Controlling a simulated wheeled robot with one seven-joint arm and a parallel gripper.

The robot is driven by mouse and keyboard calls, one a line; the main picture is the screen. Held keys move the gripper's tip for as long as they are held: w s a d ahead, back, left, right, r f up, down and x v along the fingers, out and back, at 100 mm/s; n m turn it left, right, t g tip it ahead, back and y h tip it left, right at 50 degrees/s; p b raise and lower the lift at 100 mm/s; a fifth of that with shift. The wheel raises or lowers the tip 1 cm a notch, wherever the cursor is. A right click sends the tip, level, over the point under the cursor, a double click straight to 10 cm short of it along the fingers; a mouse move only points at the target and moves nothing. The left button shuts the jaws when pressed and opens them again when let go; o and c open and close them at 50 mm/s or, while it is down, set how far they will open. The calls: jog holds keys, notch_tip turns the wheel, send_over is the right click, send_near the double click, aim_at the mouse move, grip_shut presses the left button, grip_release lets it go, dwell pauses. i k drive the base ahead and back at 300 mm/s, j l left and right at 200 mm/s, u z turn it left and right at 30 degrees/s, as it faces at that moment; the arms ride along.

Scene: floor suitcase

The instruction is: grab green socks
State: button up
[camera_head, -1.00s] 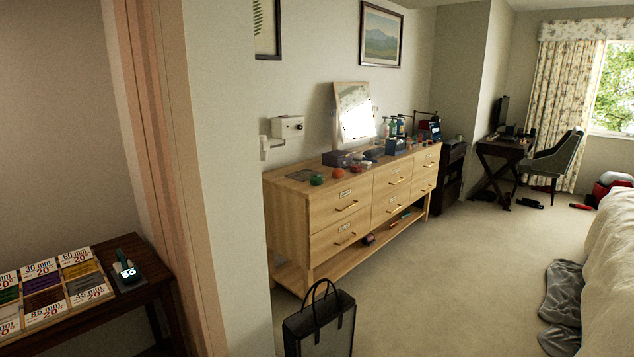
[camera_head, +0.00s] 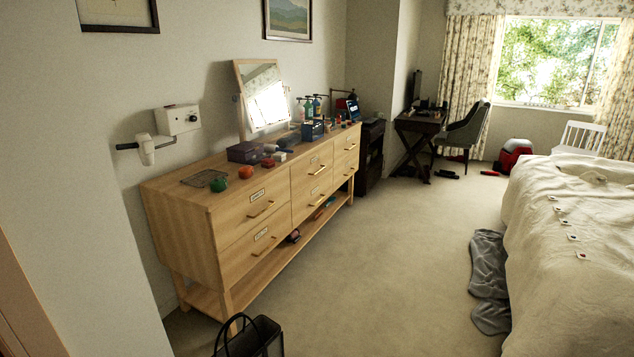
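No green socks can be made out for certain. A small dark green item (camera_head: 218,185) lies on the near end of the wooden dresser top (camera_head: 205,200), too small to tell what it is. Beside it is an orange round item (camera_head: 245,172). The dresser drawers are shut, with small labels and brass handles, so their contents are hidden. My gripper is not in view.
A black bag (camera_head: 250,340) with looped handles stands on the floor at the bottom edge. The bed (camera_head: 565,220) is at right, with grey cloth (camera_head: 489,280) on the floor beside it. Carpet (camera_head: 380,260) between dresser and bed is clear.

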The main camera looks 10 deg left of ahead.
aim_at(219, 184)
jog(key=i+j, duration=0.15)
jog(key=i, duration=0.55)
jog(key=i+j, duration=0.1)
jog(key=i, duration=0.6)
jog(key=i+j, duration=0.15)
jog(key=i, duration=0.55)
jog(key=i+u, duration=0.7)
jog(key=i+l+u, duration=0.2)
jog(key=u, duration=1.35)
jog(key=i+l, duration=0.05)
jog(key=l, duration=0.05)
